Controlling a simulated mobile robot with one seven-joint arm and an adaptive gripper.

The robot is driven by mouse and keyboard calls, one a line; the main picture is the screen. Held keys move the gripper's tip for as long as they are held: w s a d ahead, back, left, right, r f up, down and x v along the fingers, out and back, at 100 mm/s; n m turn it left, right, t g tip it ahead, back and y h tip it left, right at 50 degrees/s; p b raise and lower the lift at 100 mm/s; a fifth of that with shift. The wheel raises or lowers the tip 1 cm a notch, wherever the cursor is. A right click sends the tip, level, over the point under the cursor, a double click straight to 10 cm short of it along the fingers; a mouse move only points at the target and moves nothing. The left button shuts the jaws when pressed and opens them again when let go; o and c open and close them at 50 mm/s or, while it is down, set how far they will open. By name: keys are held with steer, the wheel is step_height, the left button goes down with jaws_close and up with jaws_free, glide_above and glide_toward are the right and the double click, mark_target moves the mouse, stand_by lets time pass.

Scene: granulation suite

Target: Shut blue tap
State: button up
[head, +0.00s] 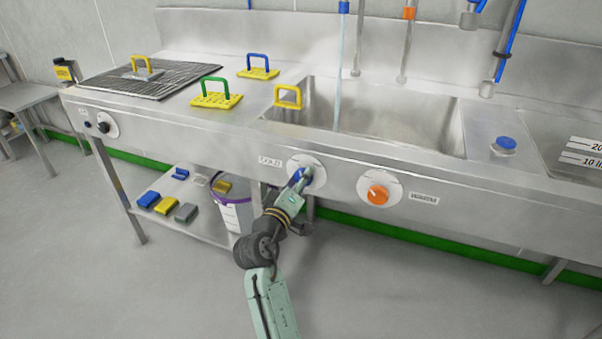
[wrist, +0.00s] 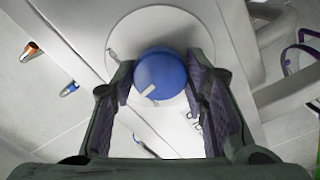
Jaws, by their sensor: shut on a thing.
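The blue tap knob (wrist: 160,72) has a pale pointer mark and sits on a round white plate (head: 297,162) on the front panel of the sink bench. My gripper (head: 303,178) is at this knob, with its fingers on either side of it, shut on it. In the head view the gripper hides most of the knob. In the wrist view the mark points to the lower left. A thin stream of water (head: 339,70) runs from the blue-ringed spout (head: 343,7) into the sink basin (head: 400,118).
An orange knob (head: 378,194) is to the right on the same panel. A dark knob (head: 103,127) is at the far left. Yellow pads with handles (head: 216,101) stand on the bench. A bucket (head: 236,214) and several blocks are on the shelf below. The floor in front is clear.

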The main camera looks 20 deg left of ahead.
steer(key=shift+r+n+p, duration=0.2)
steer(key=shift+n+p, duration=2.3)
steer(key=shift+n, duration=0.8)
steer(key=shift+f, duration=0.1)
steer(key=o, duration=1.1)
steer(key=shift+o, duration=0.2)
steer(key=shift+f, duration=0.1)
steer(key=s, duration=1.2)
steer(key=shift+a, duration=0.2)
